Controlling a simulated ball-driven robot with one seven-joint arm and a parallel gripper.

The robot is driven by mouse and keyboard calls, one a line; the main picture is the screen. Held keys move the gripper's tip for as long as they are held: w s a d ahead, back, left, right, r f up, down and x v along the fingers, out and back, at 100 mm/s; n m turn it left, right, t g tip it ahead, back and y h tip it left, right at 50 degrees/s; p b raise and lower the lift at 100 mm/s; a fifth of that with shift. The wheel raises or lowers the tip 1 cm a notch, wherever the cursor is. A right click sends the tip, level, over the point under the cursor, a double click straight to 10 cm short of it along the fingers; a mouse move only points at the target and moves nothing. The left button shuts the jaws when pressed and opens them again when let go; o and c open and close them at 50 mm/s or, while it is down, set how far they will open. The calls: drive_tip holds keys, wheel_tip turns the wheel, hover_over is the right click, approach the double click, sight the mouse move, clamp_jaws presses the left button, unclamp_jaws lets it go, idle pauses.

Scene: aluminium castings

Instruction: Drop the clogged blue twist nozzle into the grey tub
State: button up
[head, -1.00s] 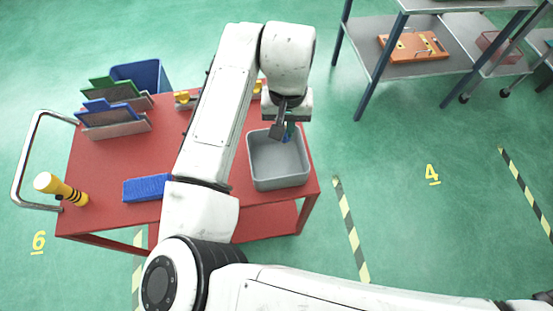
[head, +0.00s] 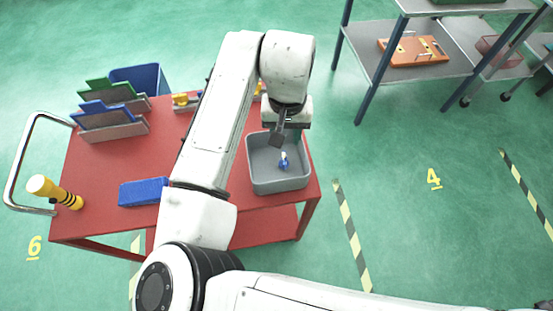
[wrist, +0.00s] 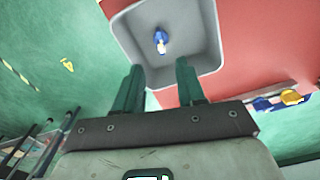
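The blue twist nozzle (head: 284,162), with a pale tip, is inside the grey tub (head: 278,187) on the red cart, apart from my gripper. In the wrist view the nozzle (wrist: 161,40) shows against the tub floor, near the middle of the tub (wrist: 205,20). I cannot tell whether it is resting or still falling. My gripper (head: 277,140) is above the back part of the tub. In the wrist view its two green fingers (wrist: 160,82) are spread apart with nothing between them.
The red cart top (head: 100,180) also carries a blue brush or block (head: 143,191), a yellow-black torch (head: 55,191), file holders (head: 106,118) and yellow parts (head: 186,100) at the back. A blue bin (head: 140,78) is behind. A grey shelf unit (head: 380,68) stands at right.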

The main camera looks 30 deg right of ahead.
drive_tip(key=shift+r, duration=0.1)
wheel_tip(320, 180, up, 11)
drive_tip(key=b, duration=0.1)
idle(0.3)
drive_tip(key=shift+f, duration=0.2)
drive_tip(key=s+d+f+n+t+h, duration=0.1)
drive_tip(key=d+f+t+h, duration=0.15)
drive_tip(key=d, duration=0.65)
drive_tip(key=s+d+f+t+h, duration=0.1)
drive_tip(key=s+d+f+h, duration=0.15)
drive_tip(key=d, duration=0.75)
drive_tip(key=s+a+f+n+g+y, duration=0.1)
drive_tip(key=s+a+f+n+y, duration=0.1)
drive_tip(key=s+a+f, duration=0.3)
drive_tip(key=s+a+f+n+g+y, duration=0.1)
drive_tip(key=s+a+f, duration=0.5)
drive_tip(key=s+f, duration=0.8)
drive_tip(key=shift+s+f+n+y, duration=0.15)
drive_tip(key=shift+n+y, duration=0.55)
drive_tip(key=shift+y, duration=0.2)
